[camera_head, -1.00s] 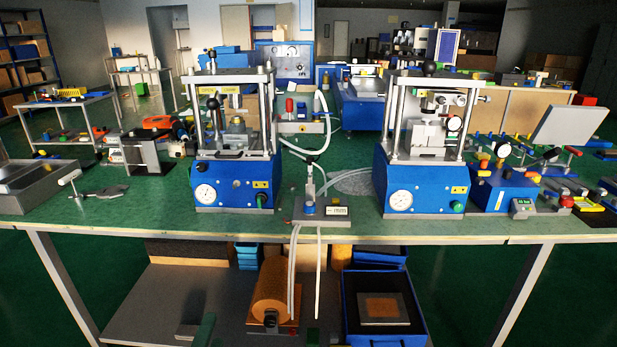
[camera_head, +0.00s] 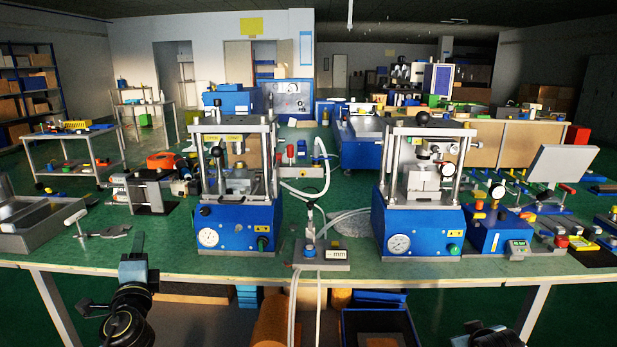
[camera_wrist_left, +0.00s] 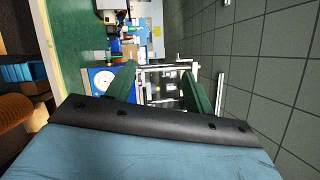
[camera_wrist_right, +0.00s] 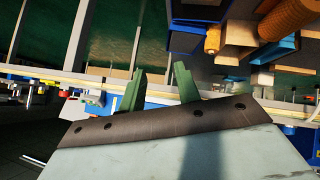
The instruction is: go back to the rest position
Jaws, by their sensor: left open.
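My left gripper (camera_head: 137,246) is raised in front of the bench's front edge, at the lower left of the head view. Its two green fingers stand apart in the left wrist view (camera_wrist_left: 160,74), with nothing between them. My right gripper shows in the right wrist view (camera_wrist_right: 160,72), its green fingers apart and empty. The left press (camera_head: 238,228) and the right press (camera_head: 420,228), both blue with gauges, stand upright on the green bench (camera_head: 180,250), apart from both grippers.
A small stand (camera_head: 322,255) with hoses is between the presses. A grey tray (camera_head: 40,232) and a clamp (camera_head: 100,232) lie at the left. A blue box (camera_head: 495,232) with a gauge stands at the right. Below the bench are a copper-coloured roll (camera_head: 272,325) and a blue bin (camera_head: 378,325).

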